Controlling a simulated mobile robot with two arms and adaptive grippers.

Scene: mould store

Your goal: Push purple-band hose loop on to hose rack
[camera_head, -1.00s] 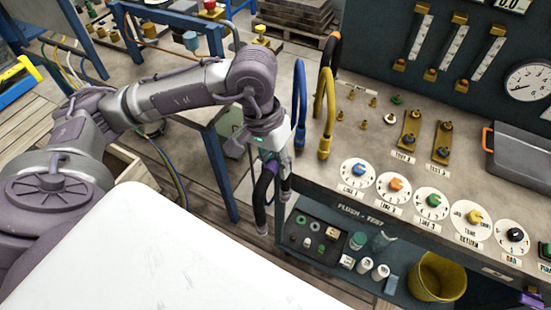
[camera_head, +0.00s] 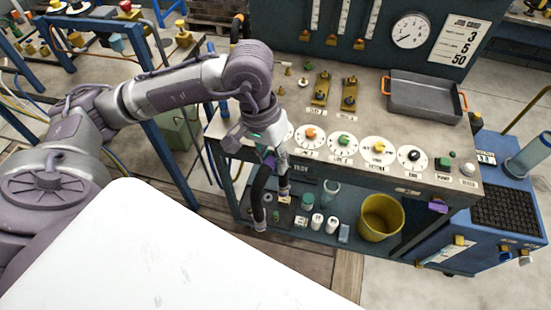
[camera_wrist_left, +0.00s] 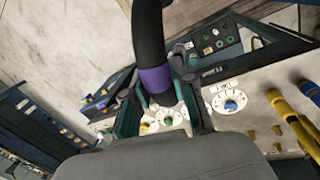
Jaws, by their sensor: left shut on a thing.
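The purple-band hose loop (camera_head: 260,192) is black and hangs down from my left gripper (camera_head: 277,165), in front of the bench's left part. In the left wrist view the black hose (camera_wrist_left: 148,35) runs up from between the fingers, and its purple band (camera_wrist_left: 156,79) lies just ahead of the left gripper (camera_wrist_left: 162,108), which is shut on the hose. A purple piece (camera_head: 438,206) sits on the bench's front edge at right, well apart from the hose. I cannot tell for sure which part is the hose rack. My right gripper is not in view.
The bench top (camera_head: 370,113) carries dials and a grey tray (camera_head: 427,97). A yellow bucket (camera_head: 380,218) and small containers stand on the lower shelf. A blue unit (camera_head: 490,210) stands at right. Yellow hoses (camera_wrist_left: 293,115) show in the left wrist view. Floor is clear in front.

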